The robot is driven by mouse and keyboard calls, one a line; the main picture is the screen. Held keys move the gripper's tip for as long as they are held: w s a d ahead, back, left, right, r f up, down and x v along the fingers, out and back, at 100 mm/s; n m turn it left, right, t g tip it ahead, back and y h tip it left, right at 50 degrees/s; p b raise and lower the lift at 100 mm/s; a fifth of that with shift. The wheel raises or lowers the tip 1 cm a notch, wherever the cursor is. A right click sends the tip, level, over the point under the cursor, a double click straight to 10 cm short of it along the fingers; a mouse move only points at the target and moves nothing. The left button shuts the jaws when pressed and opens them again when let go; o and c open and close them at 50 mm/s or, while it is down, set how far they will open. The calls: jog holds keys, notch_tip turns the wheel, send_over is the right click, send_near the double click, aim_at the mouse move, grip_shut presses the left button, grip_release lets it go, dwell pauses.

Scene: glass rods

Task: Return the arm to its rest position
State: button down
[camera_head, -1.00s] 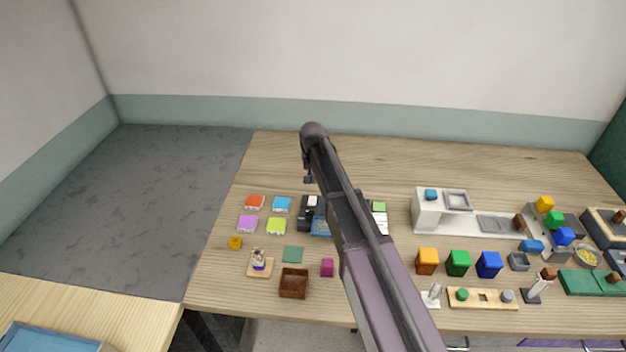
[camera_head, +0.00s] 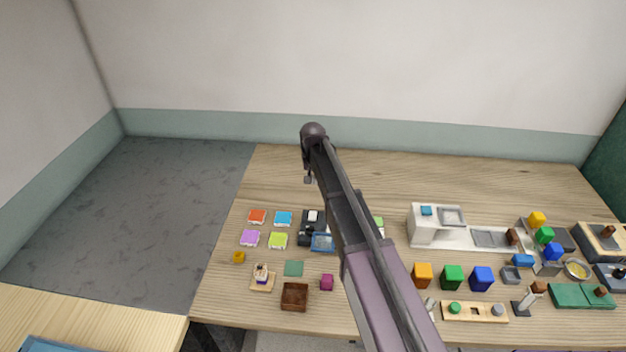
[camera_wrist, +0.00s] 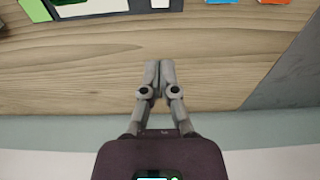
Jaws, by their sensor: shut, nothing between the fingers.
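My arm rises from the bottom of the head view and stretches over the wooden table (camera_head: 400,170). In the wrist view my gripper (camera_wrist: 154,68) is shut, its two grey fingers touching at the tips with nothing between them. It is above the bare back part of the table, near the wall. In the head view the arm's end is in view, but the fingers are mostly hidden behind it. The arm also hides part of the table's middle.
Coloured tiles, such as an orange one (camera_head: 257,216), and a brown box (camera_head: 295,297) are left of my arm. A white station (camera_head: 425,228) and orange (camera_head: 422,275), green (camera_head: 452,278) and blue (camera_head: 482,279) blocks are on the right. The table's back strip is clear.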

dwell(0.4)
jog(key=s+d+f+b, duration=0.1)
jog(key=s+d, duration=0.9)
jog(key=s, duration=0.3)
jog(key=s+d+f+g+b, duration=0.1)
jog(key=s+d, duration=0.9)
jog(key=s, duration=0.4)
jog(key=shift+s+n, duration=0.2)
jog(key=shift+n, duration=0.2)
jog(key=shift+f, duration=0.1)
